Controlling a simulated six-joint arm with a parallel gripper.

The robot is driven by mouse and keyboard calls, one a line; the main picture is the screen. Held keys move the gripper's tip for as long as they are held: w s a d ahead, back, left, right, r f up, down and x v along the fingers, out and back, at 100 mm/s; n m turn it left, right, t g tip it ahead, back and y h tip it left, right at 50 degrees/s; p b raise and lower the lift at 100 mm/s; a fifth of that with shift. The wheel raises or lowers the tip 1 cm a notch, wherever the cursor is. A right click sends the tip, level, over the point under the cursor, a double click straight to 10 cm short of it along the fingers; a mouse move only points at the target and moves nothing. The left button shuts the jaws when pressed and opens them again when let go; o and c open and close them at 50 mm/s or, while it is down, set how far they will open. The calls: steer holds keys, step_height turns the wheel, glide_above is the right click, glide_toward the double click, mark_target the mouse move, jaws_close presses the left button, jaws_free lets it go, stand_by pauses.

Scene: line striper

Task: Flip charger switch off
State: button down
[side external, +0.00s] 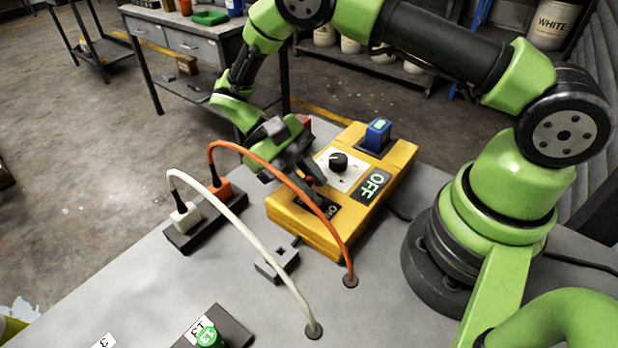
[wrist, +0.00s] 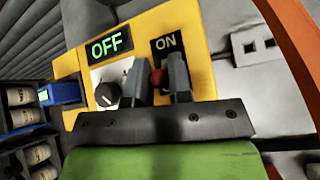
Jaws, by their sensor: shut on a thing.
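The charger is a yellow box (side external: 398,160) on the grey bench, and its top also fills much of the wrist view (wrist: 203,60). It bears a green-lit OFF label (side external: 373,185) and an unlit white ON label (wrist: 165,43). A red switch knob (wrist: 157,78) shows beside the ON label, between my fingers. My gripper (wrist: 160,80) is shut on this knob; in the side view my gripper (side external: 312,178) is down at the box's ON end. The fingers hide most of the switch, so its exact tilt cannot be told.
A black dial (side external: 338,161) and a blue battery (side external: 378,135) sit on the charger. An orange cable (side external: 308,196) and a white cable (side external: 263,240) arch close by from a black power strip (side external: 182,237). A small grey slotted block (side external: 277,262) lies in front.

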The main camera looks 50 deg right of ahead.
steer(key=shift+s, duration=0.1)
stand_by(0.3)
steer(key=c, duration=1.1)
jaws_free()
steer(key=v, duration=0.7)
steer(key=shift+w+r, duration=0.1)
steer(key=shift+w, duration=0.15)
